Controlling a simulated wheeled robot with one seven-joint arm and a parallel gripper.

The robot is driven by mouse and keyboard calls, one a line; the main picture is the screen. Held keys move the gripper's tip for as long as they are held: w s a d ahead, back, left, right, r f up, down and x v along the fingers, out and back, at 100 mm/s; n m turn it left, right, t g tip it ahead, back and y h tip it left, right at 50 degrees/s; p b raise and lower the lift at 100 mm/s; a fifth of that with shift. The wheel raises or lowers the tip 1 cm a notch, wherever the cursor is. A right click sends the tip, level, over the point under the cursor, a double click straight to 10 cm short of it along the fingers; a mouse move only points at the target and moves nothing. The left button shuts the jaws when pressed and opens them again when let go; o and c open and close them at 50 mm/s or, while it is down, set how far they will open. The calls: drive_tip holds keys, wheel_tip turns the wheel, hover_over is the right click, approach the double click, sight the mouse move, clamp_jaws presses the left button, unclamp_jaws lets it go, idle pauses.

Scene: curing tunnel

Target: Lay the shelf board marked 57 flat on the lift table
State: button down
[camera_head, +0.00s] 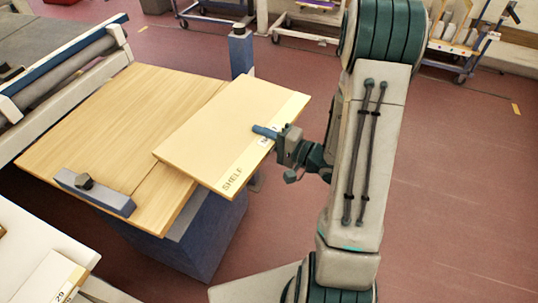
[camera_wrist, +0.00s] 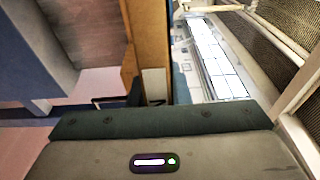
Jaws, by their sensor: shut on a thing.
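The shelf board (camera_head: 215,130) is a pale tan panel with a light strip on its right side marked "SHELF" and a white label. I cannot read the label's number in the head view. My gripper (camera_head: 265,132) is shut on the board's right edge, beside the label. The board looks roughly level. It overlaps the right part of the lift table's wooden top (camera_head: 105,120) and sticks out past its right edge. I cannot tell whether it touches the top. In the wrist view the board (camera_wrist: 148,40) shows edge-on, with part of its label visible.
A blue stop block with a dark knob (camera_head: 95,192) sits on the table top's near edge. A roller conveyor (camera_head: 75,65) adjoins it at the left. A blue post (camera_head: 241,50) stands behind. Another board (camera_head: 45,280) marked 29 lies at lower left. Carts stand at the back.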

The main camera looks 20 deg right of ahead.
sight(201, 129)
drive_tip(key=s+n+g+y, duration=0.1)
drive_tip(key=s, duration=0.1)
drive_tip(key=s+f+n+g+y+b, duration=0.1)
drive_tip(key=s, duration=0.1)
drive_tip(key=shift+d, duration=0.1)
drive_tip(key=shift+s+b+x, duration=0.2)
drive_tip(key=shift+b+x, duration=1.8)
drive_tip(key=shift+x, duration=7.85)
drive_tip(key=shift+a+f+b, duration=0.2)
drive_tip(key=shift+f+b, duration=0.55)
drive_tip(key=shift+f, duration=0.75)
drive_tip(key=shift+f, duration=0.5)
drive_tip(key=c, duration=1.3)
unclamp_jaws()
drive_tip(key=shift+f+b, duration=0.15)
drive_tip(key=shift+b, duration=0.15)
drive_tip(key=shift+d, duration=0.15)
drive_tip(key=p+v, duration=0.1)
drive_tip(key=v, duration=1.2)
drive_tip(key=shift+s+d, duration=0.1)
drive_tip(key=shift+d, duration=0.2)
